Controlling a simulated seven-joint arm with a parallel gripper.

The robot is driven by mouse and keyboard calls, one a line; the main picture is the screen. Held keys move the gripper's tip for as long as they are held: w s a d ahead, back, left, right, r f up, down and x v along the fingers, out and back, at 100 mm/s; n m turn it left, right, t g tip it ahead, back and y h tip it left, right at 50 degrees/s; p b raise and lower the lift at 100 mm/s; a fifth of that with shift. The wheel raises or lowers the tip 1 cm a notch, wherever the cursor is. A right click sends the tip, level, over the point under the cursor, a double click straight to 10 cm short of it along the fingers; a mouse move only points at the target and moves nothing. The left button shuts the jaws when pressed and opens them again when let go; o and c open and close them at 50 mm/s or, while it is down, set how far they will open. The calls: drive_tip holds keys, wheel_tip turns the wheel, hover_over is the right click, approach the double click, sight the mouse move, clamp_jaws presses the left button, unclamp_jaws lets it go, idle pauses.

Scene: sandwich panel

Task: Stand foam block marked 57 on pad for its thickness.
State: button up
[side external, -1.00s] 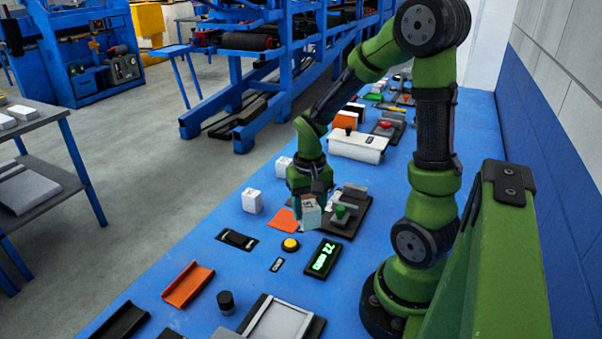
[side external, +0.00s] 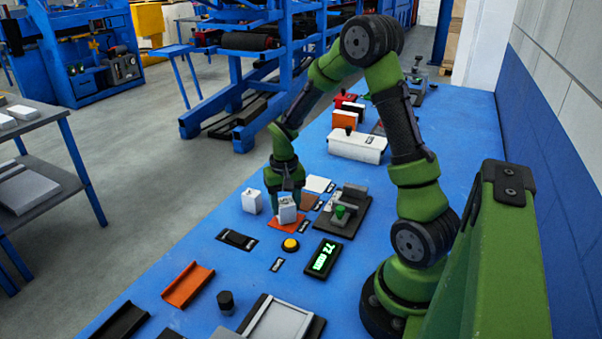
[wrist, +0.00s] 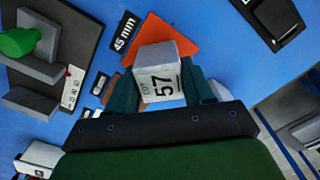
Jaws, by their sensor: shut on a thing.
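The foam block marked 57 (wrist: 160,72) is a pale grey-white block, upright between the fingers of my gripper (wrist: 162,92). In the side view my gripper (side external: 287,192) points down, shut on the block (side external: 288,214). The block is over the orange pad (side external: 277,224), which shows around it in the wrist view (wrist: 184,36). A label by that pad reads 45 mm (wrist: 125,31). I cannot tell whether the block's underside touches the pad.
Another white block (side external: 252,201) stands just left. A gauge with a green knob (side external: 341,213) stands right. In front are a yellow button (side external: 290,244) and a display (side external: 323,258) seeming to read 72 mm.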

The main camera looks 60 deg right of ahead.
sight(285, 201)
drive_tip(key=shift+f, duration=0.15)
drive_tip(key=o, duration=1.1)
wheel_tip(285, 201, up, 12)
drive_tip(key=s+a+r+n+t, duration=0.1)
drive_tip(key=s+a+r+t, duration=0.1)
drive_tip(key=a, duration=0.4)
drive_tip(key=s+a+r+n+t+y, duration=0.1)
drive_tip(key=s+a+r+n+t, duration=0.1)
drive_tip(key=s+a+r, duration=0.2)
drive_tip(key=s+a+r+n+t+y, duration=0.1)
drive_tip(key=s+a+r+n+t, duration=0.1)
drive_tip(key=a, duration=0.6)
drive_tip(key=shift+s+a+r+t, duration=0.1)
drive_tip(key=shift+s+r+t, duration=0.2)
drive_tip(key=shift+s+r, duration=0.25)
drive_tip(key=shift+s+a+r+t, duration=0.1)
drive_tip(key=shift+s+r+t, duration=0.2)
drive_tip(key=shift+s, duration=0.4)
